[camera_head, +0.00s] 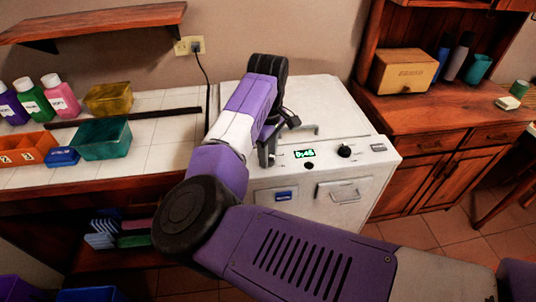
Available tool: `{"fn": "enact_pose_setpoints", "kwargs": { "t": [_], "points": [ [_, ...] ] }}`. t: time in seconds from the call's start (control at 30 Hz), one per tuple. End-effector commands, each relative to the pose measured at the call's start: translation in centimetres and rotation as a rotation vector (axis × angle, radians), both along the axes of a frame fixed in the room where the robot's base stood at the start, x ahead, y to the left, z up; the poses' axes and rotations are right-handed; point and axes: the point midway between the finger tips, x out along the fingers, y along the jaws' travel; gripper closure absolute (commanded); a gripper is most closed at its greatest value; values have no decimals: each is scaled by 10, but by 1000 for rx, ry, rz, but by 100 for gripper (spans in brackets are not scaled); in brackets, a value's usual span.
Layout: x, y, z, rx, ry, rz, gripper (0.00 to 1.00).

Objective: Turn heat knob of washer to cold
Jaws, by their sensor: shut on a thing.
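The white washer (366,198) stands in the middle, with a control panel along its upper front edge. The panel has a lit green display (304,153), a round black knob (344,151) to the right of it and a small dark button (309,166) below it. My gripper (268,160) is at the panel's left end, left of the display, pointing down. It is shut on what seems to be the left knob there. The fingers hide that knob, so its setting cannot be read.
A tiled counter (165,103) with bottles (62,95), a teal bin (103,139) and an orange box (26,149) is at the left. A wooden cabinet (405,176) stands close on the right. My arm covers part of the washer's front.

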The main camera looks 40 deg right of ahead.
Motion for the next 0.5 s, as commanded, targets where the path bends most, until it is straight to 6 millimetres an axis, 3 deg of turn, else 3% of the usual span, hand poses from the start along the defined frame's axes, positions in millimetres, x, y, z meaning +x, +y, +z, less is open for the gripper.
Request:
{"fn": "enact_pose_setpoints", "kwargs": {
  "t": [0.5],
  "points": [
    [1, 1, -1, 1, -4, 447, 100]
  ]
}}
